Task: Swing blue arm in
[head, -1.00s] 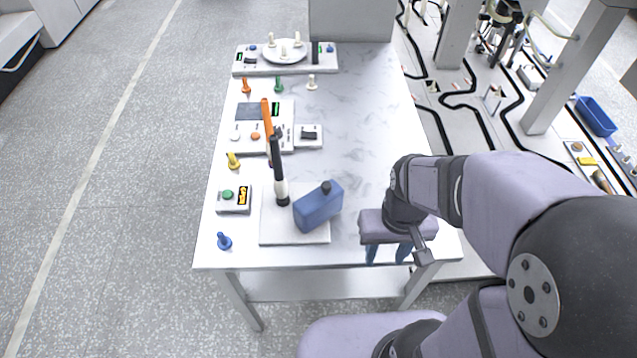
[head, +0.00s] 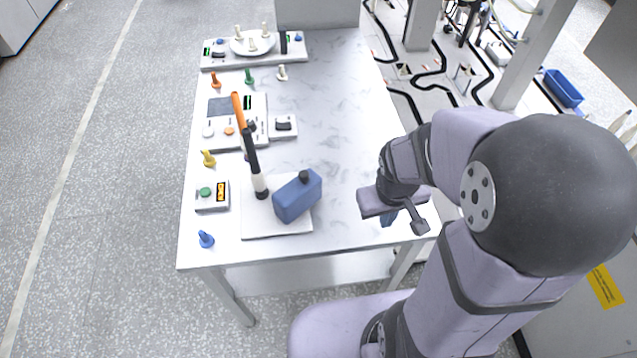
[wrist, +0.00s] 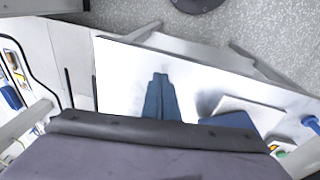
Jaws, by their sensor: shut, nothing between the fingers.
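A blue block (head: 297,197) with a black knob on top stands at the right side of a white base plate (head: 277,226) on the near part of the table. A slim upright post (head: 254,165), white at the foot and black above, stands to its left, with an orange bar (head: 238,112) at its upper end. Part of the blue block shows in the wrist view (wrist: 228,119), cut off by my gripper's body. My gripper (head: 388,219) is right of the block, apart from it, near the table's right edge. Its blue fingers are together and empty in the wrist view (wrist: 160,76).
A small box with a green button (head: 205,192) and a blue peg (head: 206,239) are left of the plate. A yellow peg (head: 208,158) and a control panel (head: 226,136) lie beyond. The table surface (head: 335,130) right of the panel is clear.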

